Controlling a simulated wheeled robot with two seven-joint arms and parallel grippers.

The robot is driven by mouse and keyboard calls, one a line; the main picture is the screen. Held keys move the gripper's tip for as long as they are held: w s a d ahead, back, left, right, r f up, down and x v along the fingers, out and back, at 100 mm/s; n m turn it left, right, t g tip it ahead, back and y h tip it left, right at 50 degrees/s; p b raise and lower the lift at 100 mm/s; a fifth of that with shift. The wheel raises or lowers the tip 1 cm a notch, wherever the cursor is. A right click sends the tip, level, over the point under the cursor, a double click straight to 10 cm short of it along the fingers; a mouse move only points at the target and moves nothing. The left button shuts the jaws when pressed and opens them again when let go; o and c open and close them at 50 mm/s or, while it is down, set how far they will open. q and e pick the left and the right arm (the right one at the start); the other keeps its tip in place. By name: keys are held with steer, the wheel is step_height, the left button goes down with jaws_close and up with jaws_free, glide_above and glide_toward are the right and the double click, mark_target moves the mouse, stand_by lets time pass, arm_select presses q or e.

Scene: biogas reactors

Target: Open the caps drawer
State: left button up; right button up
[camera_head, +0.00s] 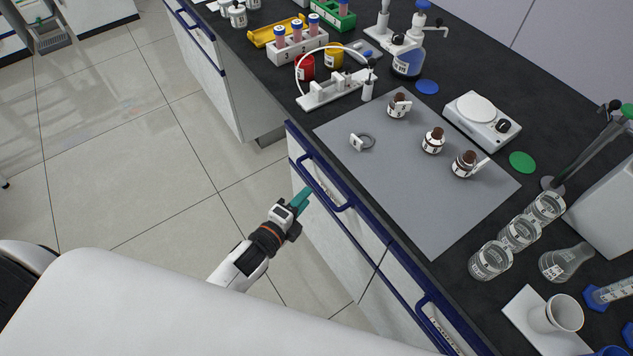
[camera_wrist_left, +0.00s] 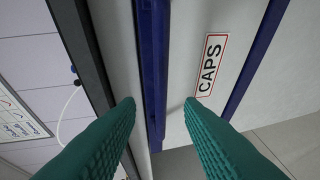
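The caps drawer (camera_head: 307,190) is in the front of the bench, below the dark worktop, and looks shut. Its label "CAPS" (camera_wrist_left: 210,65) reads clearly in the left wrist view. The drawer's blue bar handle (camera_head: 325,190) runs along the front; in the left wrist view the handle (camera_wrist_left: 155,65) passes upright between the fingers. My left gripper (camera_head: 302,199) has teal fingers and is at the drawer front, close to the handle. In the left wrist view its fingertips (camera_wrist_left: 160,102) are wide apart and do not visibly touch the handle. My right gripper is not in view.
Another blue-handled drawer (camera_head: 433,320) is nearer me on the same bench. Glass beakers (camera_head: 490,260) stand to the right. The tiled floor (camera_head: 130,190) at left is clear.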

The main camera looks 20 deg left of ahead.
mark_target(316, 183)
arm_select(q)
steer(key=x, duration=0.6)
steer(key=shift+w, duration=0.4)
jaws_close()
